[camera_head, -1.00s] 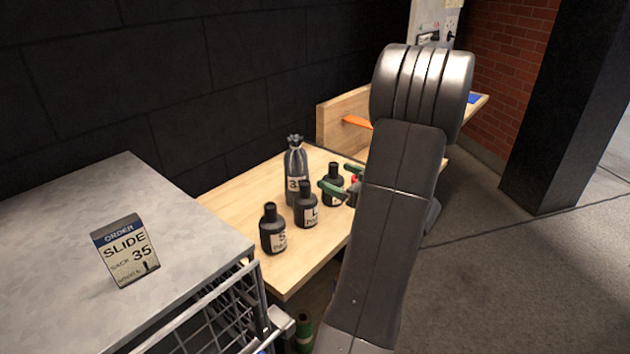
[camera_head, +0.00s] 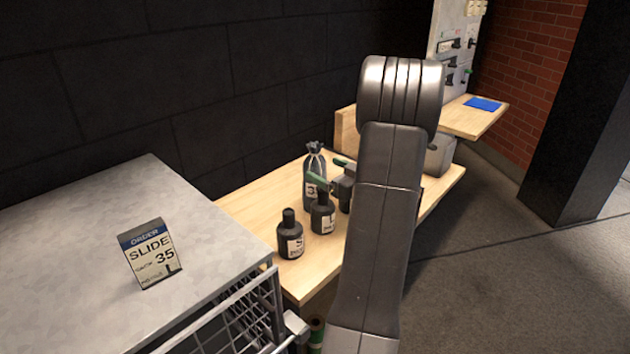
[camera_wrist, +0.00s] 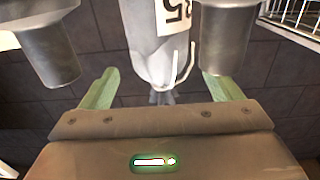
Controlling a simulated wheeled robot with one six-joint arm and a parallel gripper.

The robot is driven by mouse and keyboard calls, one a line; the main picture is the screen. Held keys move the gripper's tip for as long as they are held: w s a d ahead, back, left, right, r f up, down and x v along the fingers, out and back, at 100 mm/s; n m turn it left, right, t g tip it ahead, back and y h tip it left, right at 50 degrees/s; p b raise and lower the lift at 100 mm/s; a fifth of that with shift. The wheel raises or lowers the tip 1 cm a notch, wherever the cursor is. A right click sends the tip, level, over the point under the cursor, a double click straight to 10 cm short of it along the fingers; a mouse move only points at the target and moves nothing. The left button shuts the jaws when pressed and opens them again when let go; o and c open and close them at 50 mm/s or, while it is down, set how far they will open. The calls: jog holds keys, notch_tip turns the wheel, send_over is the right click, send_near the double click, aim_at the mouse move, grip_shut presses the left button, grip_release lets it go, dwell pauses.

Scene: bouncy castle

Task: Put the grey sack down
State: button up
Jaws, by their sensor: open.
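The grey sack (camera_head: 314,170), tied at the neck with a pale "35" label, stands upright on the wooden bench (camera_head: 250,203) behind dark bottles. My gripper (camera_head: 331,173) is open, with green fingers, and one finger overlaps the sack's right side in the head view. In the wrist view, the sack (camera_wrist: 155,50) appears upside down between the spread fingers of my gripper (camera_wrist: 163,78), with a gap on both sides. My own arm hides part of the bench.
Dark bottles stand close in front of the sack: one at the left (camera_head: 290,236), one in the middle (camera_head: 322,213), and a third partly hidden by my gripper. A metal counter (camera_head: 75,250) holds an order card (camera_head: 150,254) reading "SLIDE, sack 35". A wire basket (camera_head: 245,315) is below.

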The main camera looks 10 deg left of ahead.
aim_at(324, 167)
jog(key=x, duration=0.3)
jog(key=shift+w+a+r, duration=0.15)
jog(key=shift+a, duration=0.1)
grip_shut()
